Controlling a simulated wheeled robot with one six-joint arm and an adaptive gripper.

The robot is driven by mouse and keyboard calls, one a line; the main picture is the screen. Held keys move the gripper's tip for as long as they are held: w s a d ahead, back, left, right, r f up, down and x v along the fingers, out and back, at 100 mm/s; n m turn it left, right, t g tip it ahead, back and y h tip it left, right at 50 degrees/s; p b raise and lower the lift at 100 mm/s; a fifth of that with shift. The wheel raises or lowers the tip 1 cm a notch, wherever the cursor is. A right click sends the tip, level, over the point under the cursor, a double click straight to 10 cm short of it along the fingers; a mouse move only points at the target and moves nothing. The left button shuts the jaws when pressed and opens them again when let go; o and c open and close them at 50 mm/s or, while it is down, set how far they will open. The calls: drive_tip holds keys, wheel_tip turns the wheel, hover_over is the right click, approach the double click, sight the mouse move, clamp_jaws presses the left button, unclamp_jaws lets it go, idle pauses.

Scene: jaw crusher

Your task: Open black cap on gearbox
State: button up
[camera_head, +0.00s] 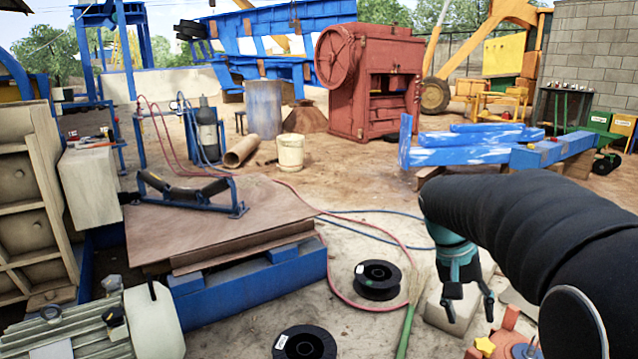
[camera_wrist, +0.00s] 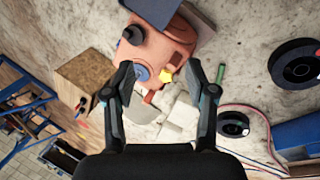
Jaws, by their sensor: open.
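The gearbox (camera_wrist: 178,42) is an orange-red housing on the concrete ground, below my gripper in the wrist view. A round black cap (camera_wrist: 133,34) sits at its upper left. A yellow piece (camera_wrist: 166,75) and a blue-grey disc (camera_wrist: 141,73) are on its near side. In the head view, the gearbox (camera_head: 508,340) is partly cut off at the lower right edge, with the yellow piece (camera_head: 485,345) showing. My gripper (camera_head: 469,315) is open and empty, just above and left of the gearbox there. In the wrist view, my gripper's (camera_wrist: 160,68) fingertips are apart from the black cap.
Black spools (camera_head: 378,279) lie on the ground left of my gripper. A green-handled broom (camera_head: 408,310) and pale blocks (camera_head: 450,305) are close by. A blue-framed wooden platform (camera_head: 215,225) stands further left. A brown box (camera_wrist: 85,82) is left of the gearbox in the wrist view.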

drive_tip(key=s+a+n+t+y, duration=0.2)
drive_tip(key=s+a+t, duration=0.1)
drive_tip(key=s+a, duration=0.3)
drive_tip(key=s+a+n+t+y+p, duration=0.1)
drive_tip(key=s+a+t, duration=0.3)
drive_tip(key=s, duration=0.7)
drive_tip(key=shift+s+a+r+n+y, duration=0.25)
drive_tip(key=shift+a+n+y, duration=0.15)
drive_tip(key=shift+a+n, duration=0.45)
